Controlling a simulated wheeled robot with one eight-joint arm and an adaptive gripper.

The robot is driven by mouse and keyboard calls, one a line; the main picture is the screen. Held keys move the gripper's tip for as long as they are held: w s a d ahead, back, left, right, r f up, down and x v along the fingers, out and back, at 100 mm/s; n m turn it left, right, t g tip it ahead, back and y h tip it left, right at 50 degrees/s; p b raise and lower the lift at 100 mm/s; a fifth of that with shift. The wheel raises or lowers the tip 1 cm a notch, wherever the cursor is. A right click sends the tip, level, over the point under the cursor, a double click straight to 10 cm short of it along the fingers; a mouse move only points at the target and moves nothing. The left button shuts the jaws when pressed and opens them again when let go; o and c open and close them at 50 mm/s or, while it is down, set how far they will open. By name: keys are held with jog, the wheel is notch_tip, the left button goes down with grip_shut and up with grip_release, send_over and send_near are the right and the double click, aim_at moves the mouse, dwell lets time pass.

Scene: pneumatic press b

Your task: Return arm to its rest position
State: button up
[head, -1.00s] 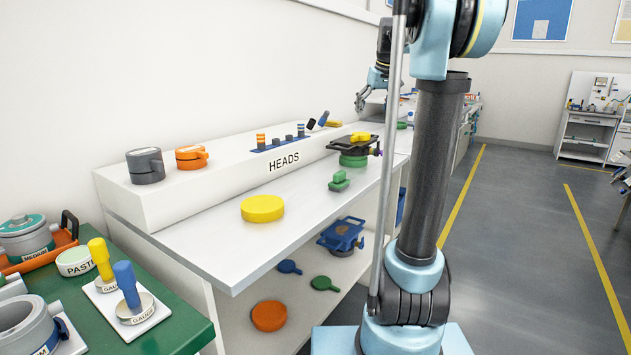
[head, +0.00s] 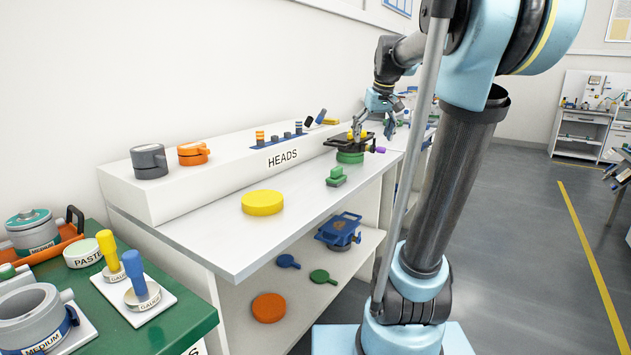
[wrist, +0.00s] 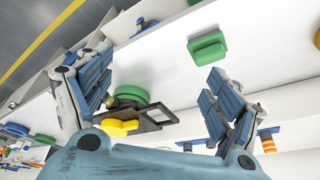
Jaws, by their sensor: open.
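My gripper (head: 372,128) is at the far part of the white bench, just above the black-topped fixture (head: 348,141) with a green round base. In the wrist view my gripper (wrist: 155,100) has its two blue-padded fingers spread wide, with nothing held between them. The fixture (wrist: 150,117) shows between the fingers, with a yellow piece (wrist: 120,127) on it. I cannot tell whether a finger touches it. My arm (head: 450,170) leans and reaches out over the bench from the right.
A raised white shelf labelled HEADS (head: 225,163) runs along the wall with grey and orange heads. A yellow disc (head: 262,202) and a green block (head: 336,176) lie on the bench. A green table (head: 170,325) stands at the left.

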jog(key=s+f+m+g+h, duration=0.1)
jog(key=s+f+m, duration=0.1)
jog(key=s+f, duration=2.5)
jog(key=shift+s+d+f, duration=0.15)
jog(key=shift+s+f, duration=0.1)
jog(key=shift+s, duration=0.8)
